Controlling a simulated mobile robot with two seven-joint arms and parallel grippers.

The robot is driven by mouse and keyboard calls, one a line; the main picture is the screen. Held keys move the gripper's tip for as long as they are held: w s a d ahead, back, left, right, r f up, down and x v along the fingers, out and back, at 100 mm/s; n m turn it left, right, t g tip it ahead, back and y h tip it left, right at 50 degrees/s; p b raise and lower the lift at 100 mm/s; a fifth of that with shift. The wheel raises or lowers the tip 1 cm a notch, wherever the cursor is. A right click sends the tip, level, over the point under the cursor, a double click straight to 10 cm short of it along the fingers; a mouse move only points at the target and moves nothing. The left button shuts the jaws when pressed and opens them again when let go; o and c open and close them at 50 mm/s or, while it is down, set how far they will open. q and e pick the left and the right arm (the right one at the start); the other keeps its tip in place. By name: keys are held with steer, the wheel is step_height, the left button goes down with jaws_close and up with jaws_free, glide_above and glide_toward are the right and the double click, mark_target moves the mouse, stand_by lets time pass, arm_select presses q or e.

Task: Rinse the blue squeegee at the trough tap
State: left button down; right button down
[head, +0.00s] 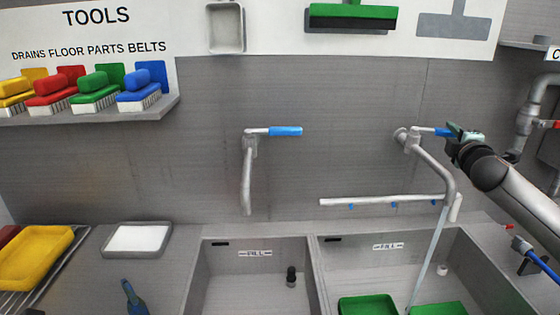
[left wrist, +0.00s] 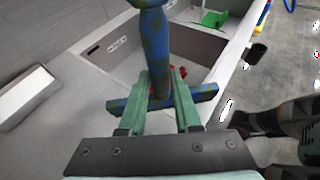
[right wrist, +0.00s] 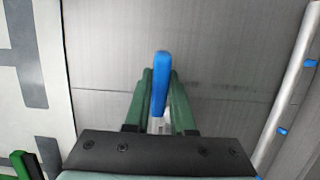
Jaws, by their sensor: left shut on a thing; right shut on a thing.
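The blue squeegee (left wrist: 155,45) is held in my left gripper (left wrist: 165,85), its surface blotched with brown. Its handle rises past the green fingers and a crosspiece (left wrist: 205,97) lies across them. In the head view a blue handle (head: 133,298), apparently the squeegee's, shows at the bottom edge; my left gripper is out of that view. My right gripper (head: 452,135) is shut on the blue lever (right wrist: 162,80) of the right trough tap (head: 435,168). Water (head: 430,250) runs from its spout into the right basin (head: 470,260). The squeegee is apart from the stream.
The left tap (head: 248,180), with a blue lever, stands over the left basin (head: 215,270). Green things (head: 368,305) lie in the right basin. A white-filled tray (head: 138,239) and a yellow tray (head: 35,255) are on the left counter. Brushes (head: 95,90) fill the shelf above.

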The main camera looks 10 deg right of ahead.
steer(key=shift+d+f, duration=0.1)
steer(key=c, duration=0.8)
jaws_free()
steer(key=shift+w, duration=0.15)
steer(key=shift+c, duration=0.2)
arm_select(q)
steer(key=shift+w, duration=0.1)
arm_select(e)
steer(key=shift+o, duration=0.4)
